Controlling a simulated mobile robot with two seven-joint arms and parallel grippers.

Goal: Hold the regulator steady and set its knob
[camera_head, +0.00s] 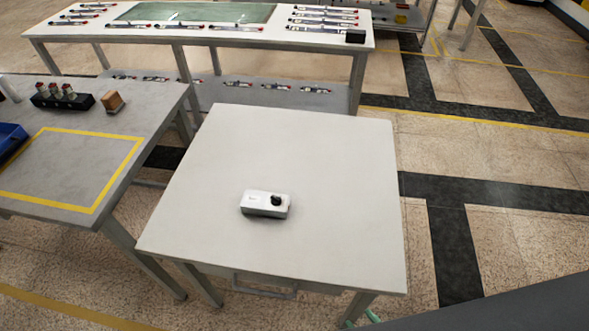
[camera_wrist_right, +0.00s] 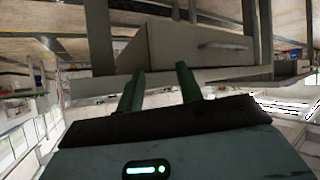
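The regulator (camera_head: 265,204) is a small white box with a black round knob (camera_head: 276,200) on top, toward its right end. It lies on the light grey table, near the middle and toward the front. My right gripper (camera_head: 360,319) shows only as green fingertips at the bottom edge of the head view, below the table's front edge and away from the regulator. In the right wrist view its two green fingers (camera_wrist_right: 158,75) stand apart with nothing between them. The regulator does not show in that view. My left gripper is in neither view.
The table (camera_head: 330,160) is otherwise clear, with a handle (camera_head: 265,285) under its front edge. A left bench (camera_head: 150,105) holds a blue bin (camera_head: 10,140), a black holder (camera_head: 62,98) and a brown block (camera_head: 113,102). A long back table (camera_head: 225,38) carries several slim parts.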

